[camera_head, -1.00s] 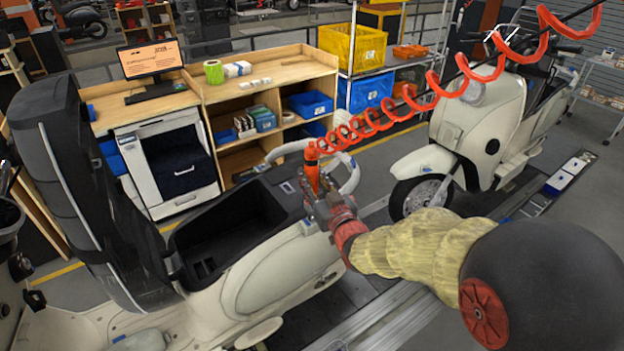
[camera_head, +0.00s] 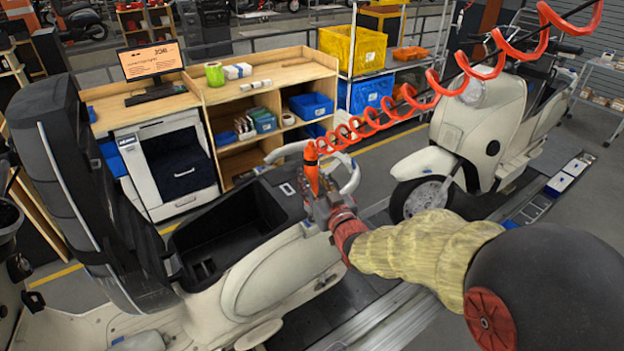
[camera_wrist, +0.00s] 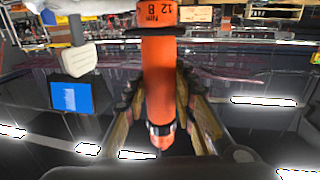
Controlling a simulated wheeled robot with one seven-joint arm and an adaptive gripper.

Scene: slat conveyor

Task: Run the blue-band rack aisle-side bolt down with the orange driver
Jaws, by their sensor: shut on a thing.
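My gripper (camera_head: 318,205) is shut on the orange driver (camera_head: 311,172), above the rear of the near cream scooter (camera_head: 262,275). In the wrist view the driver (camera_wrist: 158,75) stands upright between my fingers (camera_wrist: 165,120), its dark-banded lower end pointing down. White curved rails (camera_head: 350,175), perhaps part of the rack, show around my gripper. A bright blue patch (camera_wrist: 70,96) lies left of the driver in the wrist view, below a white rounded piece (camera_wrist: 80,57). I cannot tell whether it is the blue band. I make out no bolt, and contact at the driver's tip is unclear.
A red coiled hose (camera_head: 440,88) runs from the driver's top to the upper right. The near scooter's black seat (camera_head: 75,170) is raised over its open bin (camera_head: 225,235). A second cream scooter (camera_head: 455,140) stands right. A wooden workbench (camera_head: 265,90) stands behind.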

